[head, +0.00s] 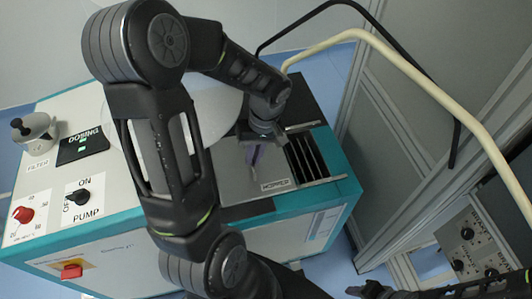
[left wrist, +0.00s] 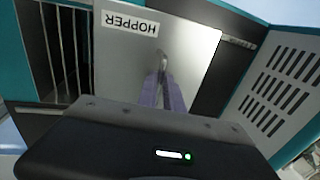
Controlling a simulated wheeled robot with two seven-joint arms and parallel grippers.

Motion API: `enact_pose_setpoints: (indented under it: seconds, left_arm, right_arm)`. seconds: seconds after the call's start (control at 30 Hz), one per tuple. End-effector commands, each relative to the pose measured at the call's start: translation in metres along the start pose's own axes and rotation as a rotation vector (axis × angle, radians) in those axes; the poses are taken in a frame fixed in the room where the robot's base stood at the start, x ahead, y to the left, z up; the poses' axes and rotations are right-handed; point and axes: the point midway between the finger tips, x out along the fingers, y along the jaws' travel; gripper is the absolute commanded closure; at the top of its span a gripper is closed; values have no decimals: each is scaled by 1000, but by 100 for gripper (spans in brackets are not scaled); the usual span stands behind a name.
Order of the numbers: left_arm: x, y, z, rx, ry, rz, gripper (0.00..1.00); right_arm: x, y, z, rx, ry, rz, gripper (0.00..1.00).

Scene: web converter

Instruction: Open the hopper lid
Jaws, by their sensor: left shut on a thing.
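The hopper lid (head: 232,183) is a flat grey plate on top of the teal and white machine, with a HOPPER label. It also shows in the left wrist view (left wrist: 115,65), with a small metal handle (left wrist: 163,60) standing on it. My left gripper (head: 255,155) is over the lid, shut on the handle. Its purplish fingers (left wrist: 163,92) reach the handle in the left wrist view. A dark barred opening (head: 306,155) lies uncovered to the right of the lid. My right gripper (head: 365,290) shows only partly at the bottom edge.
The PUMP switch (head: 81,196), a red knob (head: 23,214) and the FILTER unit (head: 36,132) are on the machine's left. A cream hose (head: 420,80) arches over the right side. A grey cabinet (head: 440,80) stands right of the machine, across a narrow blue floor gap.

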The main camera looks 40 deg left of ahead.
Motion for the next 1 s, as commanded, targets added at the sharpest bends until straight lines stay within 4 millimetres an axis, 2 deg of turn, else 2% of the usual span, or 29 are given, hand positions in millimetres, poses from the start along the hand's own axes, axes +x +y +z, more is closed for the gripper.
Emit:
enact_pose_setpoints:
  seconds: [0.17, 0.2, 0.47, 1.0]
  left_arm:
    - [-1, 1, -1, 0, 4, 3, 100]
    - [-1, 1, -1, 0, 4, 3, 88]
    - [-1, 1, -1, 1, 2, 2, 68]
    - [-1, 3, 0, 2, 1, 1, 68]
  right_arm:
    - [-1, 0, 0, 0, 0, 0, 64]
    - [-1, 0, 0, 0, 0, 0, 64]
    - [0, 0, 0, 0, 0, 0, 64]
    - [-1, 0, 0, 0, 0, 0, 64]
